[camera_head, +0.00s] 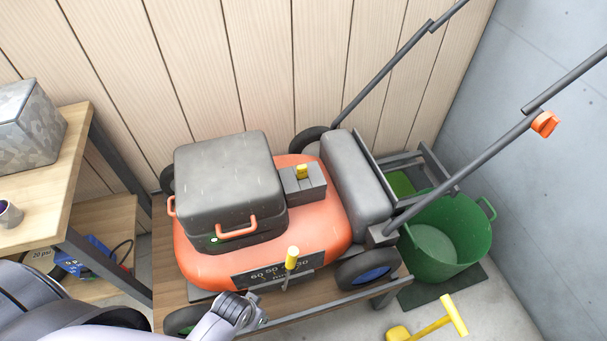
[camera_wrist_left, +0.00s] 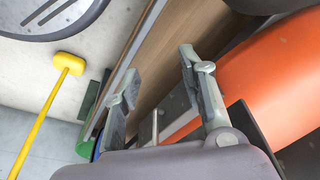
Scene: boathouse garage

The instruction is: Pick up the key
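I cannot make out a certain key. A small yellow piece (camera_head: 302,171) sits on a grey block on top of the orange mower (camera_head: 325,232); it may be the key. A second yellow piece (camera_head: 291,257) on a thin grey shaft stands upright at the mower's near side. My left gripper (camera_head: 250,312) is low at the mower's near side, below and left of that shaft. In the left wrist view the left gripper (camera_wrist_left: 157,72) is open, with the mower's orange body (camera_wrist_left: 265,75) to its right. My right gripper is not in view.
The mower stands on a low wooden table (camera_head: 290,305). A dark grey case (camera_head: 225,165) with orange handles rests on it. A workbench (camera_head: 45,205) is at left; wooden wall behind.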

